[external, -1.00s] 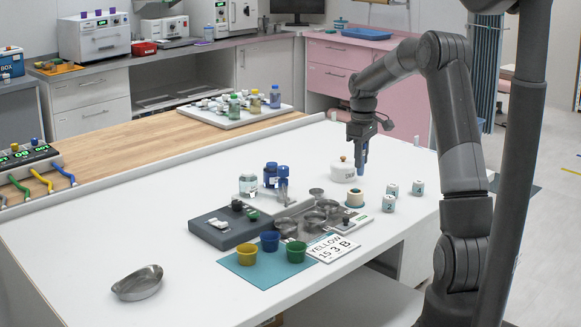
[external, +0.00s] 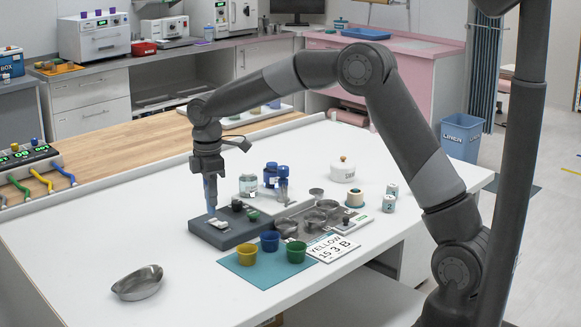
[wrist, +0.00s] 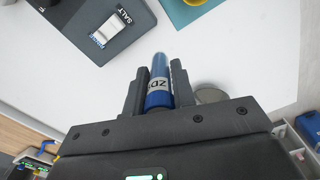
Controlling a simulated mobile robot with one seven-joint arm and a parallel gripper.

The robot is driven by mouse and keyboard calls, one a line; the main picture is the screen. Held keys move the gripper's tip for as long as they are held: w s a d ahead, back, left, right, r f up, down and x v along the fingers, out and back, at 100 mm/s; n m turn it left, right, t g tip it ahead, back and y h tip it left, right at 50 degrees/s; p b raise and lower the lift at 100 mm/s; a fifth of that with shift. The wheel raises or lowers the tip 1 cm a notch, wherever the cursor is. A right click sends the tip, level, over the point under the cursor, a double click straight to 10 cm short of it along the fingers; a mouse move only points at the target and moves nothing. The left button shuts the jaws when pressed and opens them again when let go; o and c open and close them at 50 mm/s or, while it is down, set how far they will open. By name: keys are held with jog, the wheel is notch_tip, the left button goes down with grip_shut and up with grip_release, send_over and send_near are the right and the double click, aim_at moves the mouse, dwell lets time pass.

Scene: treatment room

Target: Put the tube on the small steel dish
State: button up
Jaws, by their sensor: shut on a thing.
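My gripper (external: 210,195) is shut on a blue tube with a white label (wrist: 158,88), which shows between the two fingers in the wrist view. In the external view the tube (external: 211,210) hangs upright by the left end of the dark grey slab; its exact height is unclear. An oval steel dish (external: 138,286) lies alone at the table's front left, left of and nearer than my gripper. Smaller round steel dishes (external: 316,194) stand on and near a steel tray to the right. A grey round edge (wrist: 211,96) shows behind the right finger in the wrist view.
The dark grey slab (external: 208,238) bears small labelled pieces. Yellow (external: 246,255), blue (external: 269,241) and green (external: 296,252) cups stand on a teal mat (external: 268,277). Blue-capped bottles (external: 270,175) stand behind. The white tabletop between slab and oval dish is clear.

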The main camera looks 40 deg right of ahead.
jog(key=s+a+n, duration=0.2)
jog(key=a, duration=0.7)
send_near(141, 285)
jog(key=s+d, duration=0.2)
jog(key=shift+w+f, duration=0.2)
jog(key=shift+f, duration=1.7)
jog(key=shift+f, duration=0.1)
jog(key=o, duration=1)
jog(key=shift+c, duration=0.2)
